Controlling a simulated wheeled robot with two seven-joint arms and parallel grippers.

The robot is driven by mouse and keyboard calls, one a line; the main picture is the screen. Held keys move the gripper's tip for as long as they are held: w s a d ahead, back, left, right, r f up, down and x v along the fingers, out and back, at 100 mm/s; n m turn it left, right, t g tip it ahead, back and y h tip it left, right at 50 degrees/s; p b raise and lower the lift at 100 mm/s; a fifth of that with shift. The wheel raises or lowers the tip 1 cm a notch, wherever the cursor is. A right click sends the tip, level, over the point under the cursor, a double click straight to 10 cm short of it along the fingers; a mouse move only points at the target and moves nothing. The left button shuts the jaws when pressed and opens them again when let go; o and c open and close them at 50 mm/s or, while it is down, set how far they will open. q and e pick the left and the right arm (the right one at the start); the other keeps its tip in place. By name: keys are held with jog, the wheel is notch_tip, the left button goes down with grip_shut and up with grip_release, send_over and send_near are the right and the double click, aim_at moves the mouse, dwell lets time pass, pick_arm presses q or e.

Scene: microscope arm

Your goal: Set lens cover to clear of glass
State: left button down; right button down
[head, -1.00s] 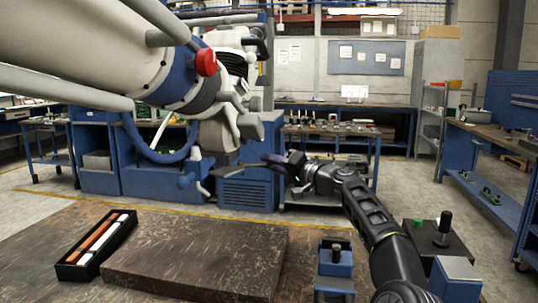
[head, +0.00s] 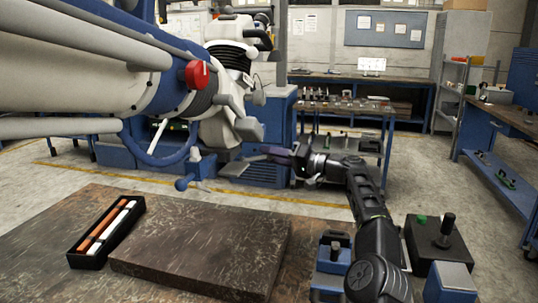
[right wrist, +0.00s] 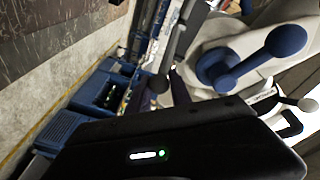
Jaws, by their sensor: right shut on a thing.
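The microscope arm, white and blue with a red knob (head: 196,75), reaches in from the left in the head view. Its white head (head: 222,122) hangs at centre left. A thin grey plate, seemingly the lens cover (head: 234,168), is below the head and juts left from the fingertips of my right gripper (head: 262,157). That gripper is shut on it. In the right wrist view, my dark gripper body fills the bottom; the fingertips and cover are hard to make out there. A blue ball knob (right wrist: 286,41) shows at upper right. The glass is hidden. My left gripper is out of view.
A worn bench in front carries a dark slab (head: 200,250), a black tray (head: 84,262) with orange and white sticks, and a control box with a black joystick (head: 446,232). Blue-framed work tables stand behind. The slab's top is clear.

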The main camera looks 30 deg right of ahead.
jog(key=c, duration=1.2)
grip_release()
jog(key=shift+w+a+f, duration=0.1)
jog(key=shift+a+f, duration=0.05)
jog(key=shift+a, duration=0.05)
jog(key=shift+d, duration=0.1)
jog(key=shift+s+d+b, duration=0.15)
jog(key=shift+s+b, duration=0.15)
jog(key=shift+s, duration=0.05)
jog(key=b+v, duration=0.3)
jog(key=v, duration=0.4)
jog(key=shift+s, duration=0.1)
